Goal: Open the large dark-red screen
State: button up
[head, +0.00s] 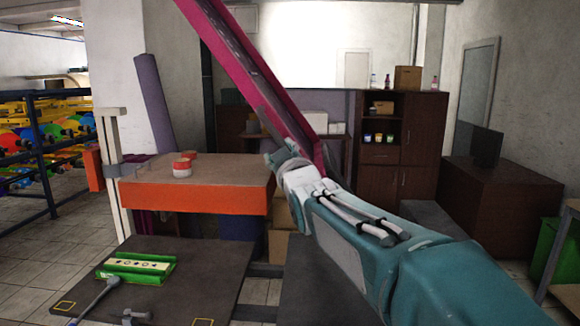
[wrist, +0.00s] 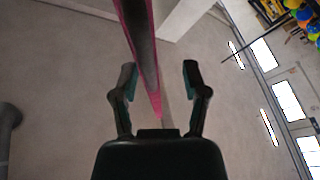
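The large dark-red screen (head: 232,42) is tilted up steeply in the head view, running from the top edge down to the right, past my gripper. Its upper end is cut off by the picture edge. In the wrist view, the edge of the screen (wrist: 143,50) runs between the fingers of my gripper (wrist: 160,78). The fingers are spread, with visible gaps on both sides of the edge. In the head view, my gripper (head: 277,152) is at the underside of the screen's lower part, and its fingers are partly hidden.
An orange-sided table (head: 195,200) with red-and-white rolls (head: 182,167) stands left of my arm. A dark platform (head: 200,275) in front holds a green tray (head: 137,267). A brown cabinet (head: 420,145) and a desk (head: 500,195) with a monitor stand behind on the right.

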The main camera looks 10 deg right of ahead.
jog(key=v, duration=0.8)
jog(key=shift+s+f, duration=0.15)
jog(key=shift+s, duration=0.1)
jog(key=shift+d, duration=0.15)
jog(key=s+f+m+g+h, duration=0.1)
jog(key=s+f+m+g, duration=0.7)
jog(key=s+f, duration=1.7)
jog(key=f+g, duration=0.1)
jog(key=g, duration=0.5)
jog(key=shift+d+f+g, duration=0.3)
jog(key=shift+d, duration=0.05)
